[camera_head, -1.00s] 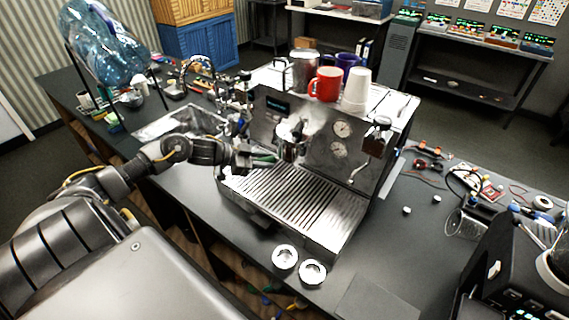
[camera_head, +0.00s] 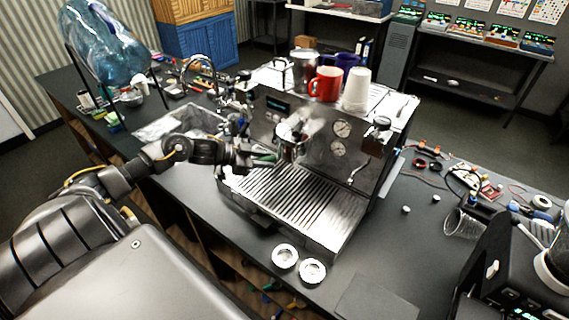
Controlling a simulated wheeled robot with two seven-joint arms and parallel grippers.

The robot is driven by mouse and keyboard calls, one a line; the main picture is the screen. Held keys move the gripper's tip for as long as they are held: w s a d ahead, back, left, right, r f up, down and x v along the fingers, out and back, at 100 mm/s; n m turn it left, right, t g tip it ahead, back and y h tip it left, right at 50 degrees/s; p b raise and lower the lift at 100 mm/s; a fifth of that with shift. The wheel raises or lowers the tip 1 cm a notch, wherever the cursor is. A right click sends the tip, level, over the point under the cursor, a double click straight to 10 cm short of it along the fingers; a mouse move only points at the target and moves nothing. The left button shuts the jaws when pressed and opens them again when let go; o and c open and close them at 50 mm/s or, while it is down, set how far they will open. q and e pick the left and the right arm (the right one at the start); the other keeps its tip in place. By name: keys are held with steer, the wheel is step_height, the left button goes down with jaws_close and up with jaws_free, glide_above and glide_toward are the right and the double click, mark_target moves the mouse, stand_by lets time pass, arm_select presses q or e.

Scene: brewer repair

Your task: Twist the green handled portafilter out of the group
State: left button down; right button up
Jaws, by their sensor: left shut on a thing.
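The espresso machine (camera_head: 318,165) stands on the dark counter, with its group and the portafilter (camera_head: 290,147) at its front left. The portafilter's green handle (camera_head: 264,157) points left, toward my arm. My left gripper (camera_head: 252,157) is shut on this handle; its fingers cover much of it. The portafilter's metal head sits at the group, above the slatted drip tray (camera_head: 290,204). I cannot tell how far it is turned in the group. My right gripper is not in view.
Cups stand on the machine, including a red mug (camera_head: 325,83) and stacked white cups (camera_head: 357,89). Two round metal baskets (camera_head: 285,256) lie on the counter in front. A sink (camera_head: 178,122) is behind my left arm. Cables and tools clutter the right side.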

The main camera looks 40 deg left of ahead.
arm_select(q)
steer(key=shift+f, duration=1.15)
stand_by(3.0)
stand_by(0.6)
stand_by(0.5)
steer(key=s+a, duration=0.8)
steer(key=s, duration=0.1)
steer(key=shift+s+a, duration=0.25)
steer(key=shift+s, duration=0.15)
stand_by(0.5)
steer(key=shift+d, duration=0.1)
